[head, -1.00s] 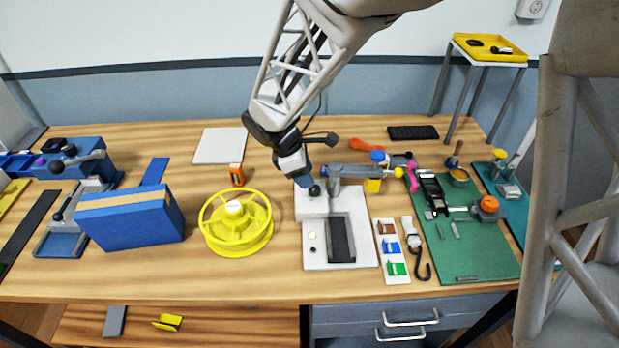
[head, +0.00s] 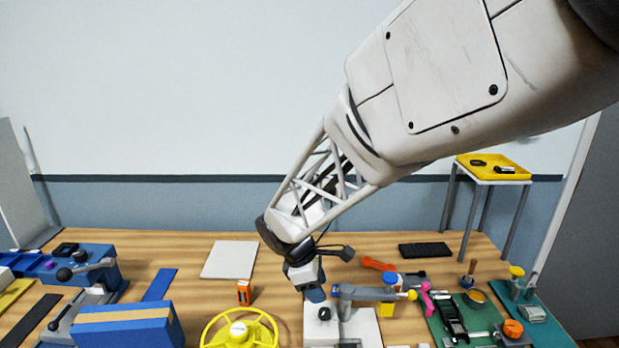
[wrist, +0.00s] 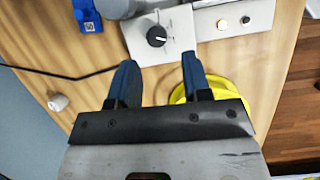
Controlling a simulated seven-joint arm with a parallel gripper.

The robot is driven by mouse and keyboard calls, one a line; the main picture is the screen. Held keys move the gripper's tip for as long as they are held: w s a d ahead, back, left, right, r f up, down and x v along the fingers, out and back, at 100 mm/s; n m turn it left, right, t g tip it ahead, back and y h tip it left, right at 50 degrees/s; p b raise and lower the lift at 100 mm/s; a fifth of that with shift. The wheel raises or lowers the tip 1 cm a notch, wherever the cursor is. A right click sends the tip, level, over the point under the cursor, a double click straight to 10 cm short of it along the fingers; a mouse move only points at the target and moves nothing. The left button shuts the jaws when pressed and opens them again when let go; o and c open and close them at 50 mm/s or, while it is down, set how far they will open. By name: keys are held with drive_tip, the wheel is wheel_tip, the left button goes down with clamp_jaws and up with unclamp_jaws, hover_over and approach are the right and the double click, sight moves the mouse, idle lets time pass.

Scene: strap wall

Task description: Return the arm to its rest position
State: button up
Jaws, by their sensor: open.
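My gripper (head: 314,292) hangs from my arm over the middle of the workbench, beside a white panel with a black knob (head: 324,313). In the wrist view my gripper (wrist: 160,66) has its two blue fingers apart, with nothing between them. The black knob (wrist: 156,36) lies just beyond the fingertips on the panel's white plate. I cannot tell how high the fingers are above it. My arm reaches in from the upper right of the head view and hides part of the wall.
A blue box (head: 128,326) and a yellow reel (head: 240,334) are left of my gripper. A grey clamp arm (head: 362,293) is close on its right. A yellow tray (head: 495,168) stands on a tall stand at the back right. Space above the bench's left side is clear.

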drive_tip(key=s+d+r+m+y, duration=0.1)
drive_tip(key=s+d+r+m, duration=0.3)
drive_tip(key=s, duration=0.3)
drive_tip(key=s+d+r+m+t+y, duration=0.1)
drive_tip(key=s+d+r+m, duration=0.3)
drive_tip(key=s+d+m, duration=0.3)
drive_tip(key=s+d+r+m+t+y, duration=0.1)
drive_tip(key=s+d+r+m, duration=0.3)
drive_tip(key=s, duration=0.5)
drive_tip(key=shift+s+d+m+y, duration=0.15)
drive_tip(key=shift+d+m+y, duration=0.45)
drive_tip(key=shift+d+m, duration=0.5)
drive_tip(key=shift+a+r, duration=0.15)
